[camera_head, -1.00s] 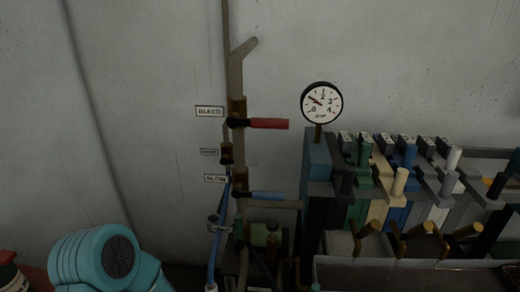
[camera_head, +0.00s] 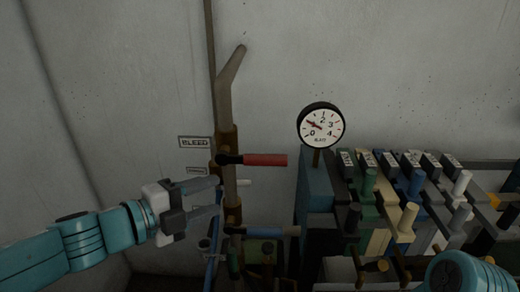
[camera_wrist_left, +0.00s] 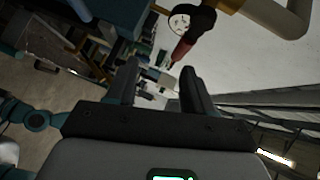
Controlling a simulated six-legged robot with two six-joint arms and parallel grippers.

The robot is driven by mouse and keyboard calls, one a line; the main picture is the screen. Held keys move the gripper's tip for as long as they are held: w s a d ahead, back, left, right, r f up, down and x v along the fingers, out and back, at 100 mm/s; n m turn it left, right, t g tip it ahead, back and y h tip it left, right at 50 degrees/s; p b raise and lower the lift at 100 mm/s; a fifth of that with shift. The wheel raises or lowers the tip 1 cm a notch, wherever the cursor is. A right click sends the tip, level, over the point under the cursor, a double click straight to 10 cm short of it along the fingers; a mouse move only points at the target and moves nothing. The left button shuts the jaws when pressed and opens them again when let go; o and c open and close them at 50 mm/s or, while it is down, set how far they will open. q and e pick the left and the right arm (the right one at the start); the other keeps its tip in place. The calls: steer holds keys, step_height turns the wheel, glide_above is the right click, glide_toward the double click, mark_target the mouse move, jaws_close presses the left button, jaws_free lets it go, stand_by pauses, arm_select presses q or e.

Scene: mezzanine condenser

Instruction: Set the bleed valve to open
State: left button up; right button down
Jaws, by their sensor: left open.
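The bleed valve's red lever (camera_head: 265,160) points level to the right from the upright brown pipe, beside a plate marked BLEED (camera_head: 195,142). It also shows in the left wrist view (camera_wrist_left: 181,48), beyond the fingertips. My left gripper (camera_head: 216,195) is open and left of the pipe, lower than the red lever. Its fingers (camera_wrist_left: 157,75) hold nothing in the left wrist view, and the red lever is apart from them. My right gripper is not in view; only a teal part of my right arm shows at the lower right of the head view.
A round gauge (camera_head: 321,126) stands on a blue block to the right, beside a row of coloured valve bodies (camera_head: 385,220).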

mark_target(266, 162)
arm_select(q)
step_height(266, 162, up, 4)
steer(key=s+d+r, duration=0.1)
steer(key=s, duration=0.1)
steer(key=x, duration=1)
steer(key=w+a+p+x, duration=0.1)
steer(key=x, duration=0.5)
steer(key=shift+w+f, duration=0.1)
steer(key=shift+d+m, duration=0.1)
steer(key=shift+m, duration=0.2)
steer(key=shift+s+r, duration=0.25)
steer(key=shift+s, duration=0.2)
steer(key=shift+w+f, duration=0.2)
steer(key=shift+w, duration=0.15)
steer(key=c, duration=0.4)
jaws_close()
